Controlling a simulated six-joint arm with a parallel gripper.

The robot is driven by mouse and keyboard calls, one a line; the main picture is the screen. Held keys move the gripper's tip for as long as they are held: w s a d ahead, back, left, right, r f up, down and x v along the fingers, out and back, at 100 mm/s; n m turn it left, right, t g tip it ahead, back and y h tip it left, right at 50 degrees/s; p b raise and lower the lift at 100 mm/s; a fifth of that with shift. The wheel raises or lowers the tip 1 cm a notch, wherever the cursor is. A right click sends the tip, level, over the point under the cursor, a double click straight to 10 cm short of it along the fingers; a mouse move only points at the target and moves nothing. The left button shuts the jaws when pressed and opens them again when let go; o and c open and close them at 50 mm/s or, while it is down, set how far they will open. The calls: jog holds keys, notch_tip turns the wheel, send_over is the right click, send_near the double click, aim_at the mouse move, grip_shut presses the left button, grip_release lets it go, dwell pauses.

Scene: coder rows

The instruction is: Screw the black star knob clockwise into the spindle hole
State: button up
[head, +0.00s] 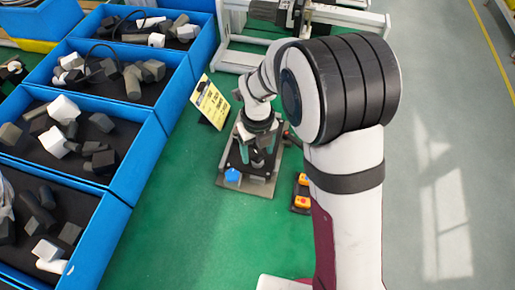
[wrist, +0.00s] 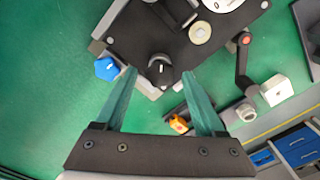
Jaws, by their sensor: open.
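A black knob (wrist: 161,70) with a pale line on top sits at the near corner of the dark fixture plate (wrist: 150,28) in the wrist view. My gripper (wrist: 159,73) is open, with one teal finger on each side of the knob and visible gaps between. I cannot tell whether the fingertips are level with it or above it. I cannot make out star lobes on it. A blue star-shaped knob (wrist: 108,69) lies left of the fingers. No spindle hole can be made out. In the head view my gripper (head: 252,161) points down over the fixture, and the black knob is not clear.
A brass disc (wrist: 200,33) and a crank with a red end (wrist: 245,39) are on the fixture's right. Blue bins (head: 124,183) line the left, with a yellow sign (head: 210,102) behind. The green front area is clear.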

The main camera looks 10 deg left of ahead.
jog(key=n, duration=1.9)
jog(key=shift+n, duration=0.3)
jog(key=n, duration=0.5)
jog(key=shift+n, duration=0.3)
grip_shut()
jog(key=m, duration=0.5)
jog(key=shift+m, duration=0.3)
jog(key=m, duration=0.2)
jog(key=shift+m, duration=0.4)
jog(key=m, duration=0.3)
jog(key=shift+m, duration=0.4)
jog(key=m, duration=0.3)
jog(key=shift+m, duration=0.4)
jog(key=shift+c, duration=2)
grip_release()
jog(key=m, duration=0.2)
jog(key=shift+m, duration=0.4)
jog(key=o, duration=0.5)
jog(key=shift+o, duration=0.2)
